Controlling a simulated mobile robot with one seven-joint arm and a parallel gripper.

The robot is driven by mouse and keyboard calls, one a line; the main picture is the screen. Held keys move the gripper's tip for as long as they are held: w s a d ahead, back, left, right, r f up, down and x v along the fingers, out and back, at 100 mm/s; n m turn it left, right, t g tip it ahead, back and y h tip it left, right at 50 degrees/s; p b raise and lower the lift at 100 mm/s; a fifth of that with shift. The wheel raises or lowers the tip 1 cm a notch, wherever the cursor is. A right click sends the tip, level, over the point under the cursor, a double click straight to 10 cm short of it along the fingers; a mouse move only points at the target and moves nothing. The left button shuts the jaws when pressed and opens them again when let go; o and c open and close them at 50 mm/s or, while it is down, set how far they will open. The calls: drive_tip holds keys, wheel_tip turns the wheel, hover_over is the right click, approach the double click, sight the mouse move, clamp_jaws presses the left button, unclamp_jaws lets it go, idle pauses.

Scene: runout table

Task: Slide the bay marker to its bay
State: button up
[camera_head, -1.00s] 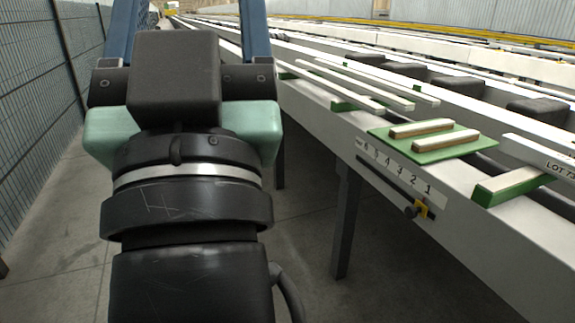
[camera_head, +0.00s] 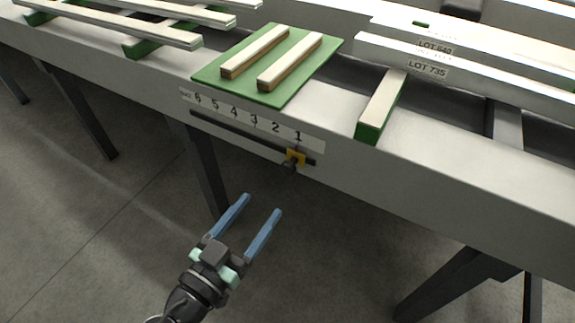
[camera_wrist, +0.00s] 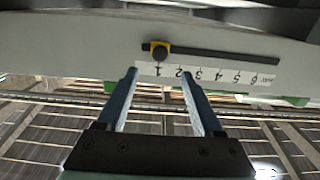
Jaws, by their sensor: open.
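The bay marker (camera_head: 296,157) is a yellow slider with a dark knob, sitting in a dark slot (camera_head: 240,134) on the table's front face. It is near the slot's right end, below number 1 on the white number strip (camera_head: 254,120), which reads 6 to 1 from left to right. The wrist view shows the scene upside down, with the marker (camera_wrist: 160,50) at the slot's left end by number 1. My gripper (camera_head: 263,204) has two blue fingers, apart and empty. It is in front of and below the marker, not touching it. In the wrist view the fingers (camera_wrist: 160,74) point toward the strip.
A green mat (camera_head: 268,66) with two wooden-edged bars lies on the runout table (camera_head: 460,160). Long white profiles, one labelled LOT 735 (camera_head: 428,67), lie to the right beside a green-ended block (camera_head: 382,107). Dark table legs (camera_head: 208,165) stand below. The floor space before the table is clear.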

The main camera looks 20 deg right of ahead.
sight(286, 172)
drive_tip(key=b+x, duration=0.1)
drive_tip(key=x, duration=1)
drive_tip(key=shift+w+d, duration=0.25)
drive_tip(key=shift+w, duration=0.05)
clamp_jaws()
idle(0.9)
